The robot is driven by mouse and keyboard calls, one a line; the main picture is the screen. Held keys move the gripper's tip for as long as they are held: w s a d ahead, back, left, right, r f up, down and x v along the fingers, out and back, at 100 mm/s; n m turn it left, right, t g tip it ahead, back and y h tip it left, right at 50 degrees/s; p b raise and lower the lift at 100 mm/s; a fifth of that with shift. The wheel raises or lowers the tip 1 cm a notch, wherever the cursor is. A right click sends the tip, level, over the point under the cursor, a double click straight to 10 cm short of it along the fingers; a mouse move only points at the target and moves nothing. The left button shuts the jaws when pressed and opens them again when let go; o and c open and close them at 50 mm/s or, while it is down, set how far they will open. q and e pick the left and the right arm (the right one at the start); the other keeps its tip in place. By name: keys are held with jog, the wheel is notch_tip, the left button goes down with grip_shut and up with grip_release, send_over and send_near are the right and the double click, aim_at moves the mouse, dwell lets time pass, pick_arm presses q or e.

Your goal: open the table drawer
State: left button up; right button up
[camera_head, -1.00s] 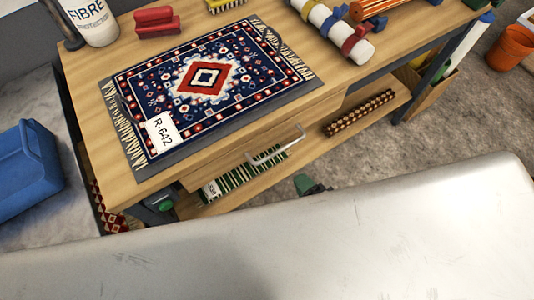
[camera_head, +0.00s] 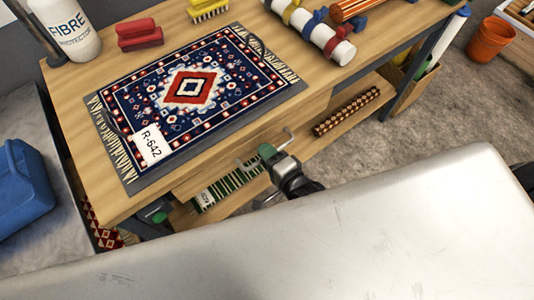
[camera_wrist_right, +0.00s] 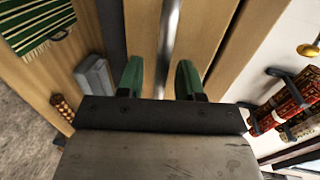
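The table drawer (camera_head: 212,170) sits under the front edge of the wooden table (camera_head: 120,196) and looks shut. Its metal bar handle (camera_head: 287,138) sticks out from the front and also shows in the right wrist view (camera_wrist_right: 169,35). My right gripper (camera_head: 267,152), with green fingertips, is at the handle and hides its middle. In the right wrist view my right gripper (camera_wrist_right: 160,78) is open, with one finger on each side of the bar and gaps between. Whether the bar is fully between the fingertips in depth is unclear.
A patterned rug (camera_head: 200,90) labelled R-642 lies on the table, with a white bottle (camera_head: 68,30), a red brush (camera_head: 138,35) and rolled rugs behind. A lower shelf holds a green striped rug (camera_head: 225,187). A large pale surface (camera_head: 300,240) fills the foreground.

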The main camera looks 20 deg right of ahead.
grip_shut()
jog(key=shift+s, duration=0.1)
dwell(0.3)
